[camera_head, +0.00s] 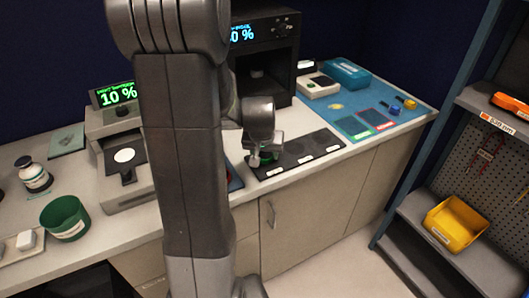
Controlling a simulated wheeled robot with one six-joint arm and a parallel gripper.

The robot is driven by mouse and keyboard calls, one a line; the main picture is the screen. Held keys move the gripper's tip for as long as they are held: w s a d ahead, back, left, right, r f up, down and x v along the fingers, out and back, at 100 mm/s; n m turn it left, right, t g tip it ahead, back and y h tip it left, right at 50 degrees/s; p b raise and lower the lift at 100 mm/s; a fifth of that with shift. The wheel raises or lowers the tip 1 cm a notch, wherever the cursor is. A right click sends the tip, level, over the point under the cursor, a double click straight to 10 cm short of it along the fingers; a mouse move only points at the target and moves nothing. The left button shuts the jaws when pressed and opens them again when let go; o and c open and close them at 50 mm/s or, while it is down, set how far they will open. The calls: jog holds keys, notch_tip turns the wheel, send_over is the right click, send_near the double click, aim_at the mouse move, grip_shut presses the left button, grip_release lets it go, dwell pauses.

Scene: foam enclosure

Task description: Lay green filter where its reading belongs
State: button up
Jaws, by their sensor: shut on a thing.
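My gripper (264,159) is low over the left end of a dark strip (300,157) on the counter. The strip has several places with white labels along its front edge. A small bit of green, the green filter (276,155), shows at the fingertips, mostly hidden by the gripper. I cannot tell whether it touches the strip. A meter at the left has a lit display (116,93) reading 10 %.
A blue mat (392,119) with green and red outlined areas and small coloured items lies at right, a blue bin (345,72) behind it. A green cup (64,217) and a jar (33,175) stand at left. A shelf with a yellow bin (455,222) stands at right.

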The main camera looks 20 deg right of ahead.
jog(key=o, duration=1.1)
jog(key=shift+f, duration=0.15)
jog(key=shift+c, duration=0.2)
jog(key=shift+r, duration=0.3)
jog(key=v, duration=1.2)
jog(key=shift+f, duration=0.1)
